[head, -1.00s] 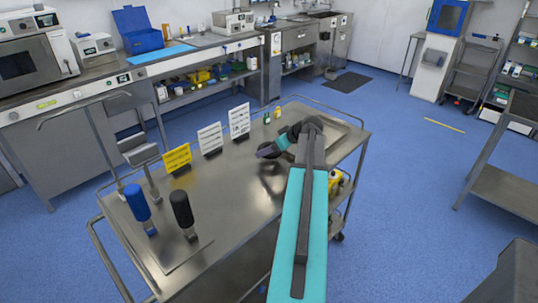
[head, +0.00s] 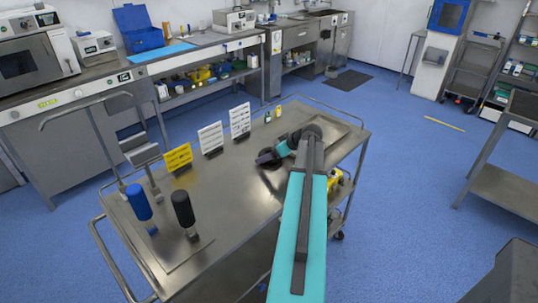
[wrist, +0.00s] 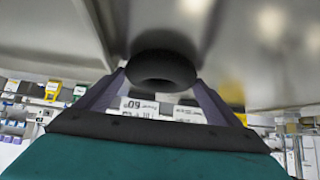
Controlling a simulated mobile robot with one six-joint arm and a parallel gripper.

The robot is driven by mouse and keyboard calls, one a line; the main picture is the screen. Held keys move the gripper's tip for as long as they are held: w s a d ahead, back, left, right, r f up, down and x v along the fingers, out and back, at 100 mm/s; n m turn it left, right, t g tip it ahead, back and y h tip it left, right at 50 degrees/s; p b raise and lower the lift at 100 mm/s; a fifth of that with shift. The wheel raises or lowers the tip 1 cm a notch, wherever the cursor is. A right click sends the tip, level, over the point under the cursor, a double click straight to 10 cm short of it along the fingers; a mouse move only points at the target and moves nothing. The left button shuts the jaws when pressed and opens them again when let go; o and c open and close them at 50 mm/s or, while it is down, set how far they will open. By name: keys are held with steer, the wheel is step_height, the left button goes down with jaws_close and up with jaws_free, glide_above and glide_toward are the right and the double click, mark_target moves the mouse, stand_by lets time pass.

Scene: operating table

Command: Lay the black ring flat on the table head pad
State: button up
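The black ring (wrist: 165,66) shows in the wrist view between the two fingertips of my gripper (wrist: 162,85), with its hole partly visible. A finger stands at each side of the ring, very close to it; I cannot tell whether they press on it. In the head view my gripper (head: 270,157) is low over the far right part of the steel cart, at the dark ring (head: 267,166), which it partly hides. I cannot make out the table head pad in either view.
The cart (head: 235,200) also holds a blue-handled tool (head: 138,202), a black-handled tool (head: 183,210), a yellow card (head: 178,157), two white cards (head: 210,138) and small bottles (head: 272,116). Blue floor (head: 400,210) is open to the cart's right.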

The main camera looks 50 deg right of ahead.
steer(key=shift+r, duration=0.1)
steer(key=b+v, duration=0.2)
steer(key=v, duration=1)
steer(key=shift+d, duration=0.1)
stand_by(0.7)
steer(key=shift+s, duration=0.1)
